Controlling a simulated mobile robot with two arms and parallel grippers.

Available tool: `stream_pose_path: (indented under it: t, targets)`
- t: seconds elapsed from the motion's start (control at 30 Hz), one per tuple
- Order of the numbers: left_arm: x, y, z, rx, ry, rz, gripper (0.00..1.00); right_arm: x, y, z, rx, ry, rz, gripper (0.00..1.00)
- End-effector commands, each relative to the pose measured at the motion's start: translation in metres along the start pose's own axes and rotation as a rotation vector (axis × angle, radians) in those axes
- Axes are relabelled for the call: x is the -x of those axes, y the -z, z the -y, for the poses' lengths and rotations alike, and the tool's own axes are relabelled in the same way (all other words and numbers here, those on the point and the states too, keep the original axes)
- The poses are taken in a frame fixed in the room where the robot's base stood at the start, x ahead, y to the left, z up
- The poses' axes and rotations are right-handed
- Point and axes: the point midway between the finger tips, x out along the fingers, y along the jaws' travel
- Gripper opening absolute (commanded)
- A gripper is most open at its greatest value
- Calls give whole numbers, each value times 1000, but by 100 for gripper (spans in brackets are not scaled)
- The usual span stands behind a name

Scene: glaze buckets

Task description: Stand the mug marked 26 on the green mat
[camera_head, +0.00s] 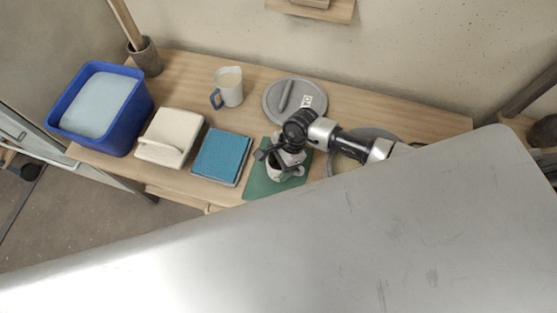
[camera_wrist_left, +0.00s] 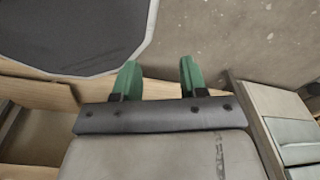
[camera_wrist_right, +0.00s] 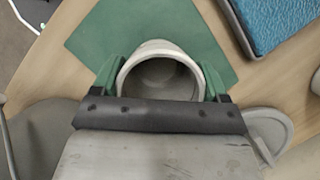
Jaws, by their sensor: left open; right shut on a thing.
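A pale grey-white mug (camera_head: 285,171) is over the green mat (camera_head: 260,186) in the head view. My right gripper (camera_head: 276,157) is shut on this mug. In the right wrist view the mug (camera_wrist_right: 160,75) sits between the green fingers, its round opening facing the camera, with the mat (camera_wrist_right: 195,35) beyond it. I cannot tell whether its base touches the mat. No number can be read on it. A second mug (camera_head: 231,86), white with a blue handle, stands at the back of the table. My left gripper (camera_wrist_left: 159,80) is open and empty.
A teal-blue tile or pad (camera_head: 222,156) lies just left of the mat. A cream box (camera_head: 170,135) and a blue tub (camera_head: 127,123) stand further left. A grey round lid (camera_head: 279,91) with a tag lies behind the gripper. Another grey round thing is partly hidden by my right arm.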

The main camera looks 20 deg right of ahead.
Motion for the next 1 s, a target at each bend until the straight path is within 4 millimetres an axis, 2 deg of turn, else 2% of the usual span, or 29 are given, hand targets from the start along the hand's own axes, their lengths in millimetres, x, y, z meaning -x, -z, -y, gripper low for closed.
stream_pose_path:
  t: [0.3,0.33,0.5,0.83,1.0]
  targets:
    - [-5,-6,-6,1,-8,9,43,-3,1,1,1,2,1,42]
    - [-4,-7,-6,0,-8,11,43,-2,1,0,1,1,0,78]
    - [-3,-10,-6,-2,-8,17,43,-2,1,0,1,1,0,100]
    - [0,-11,-3,-4,-4,18,43,6,0,1,1,3,0,100]
    - [-2,-11,-3,-4,-4,18,43,37,1,1,3,6,-2,100]
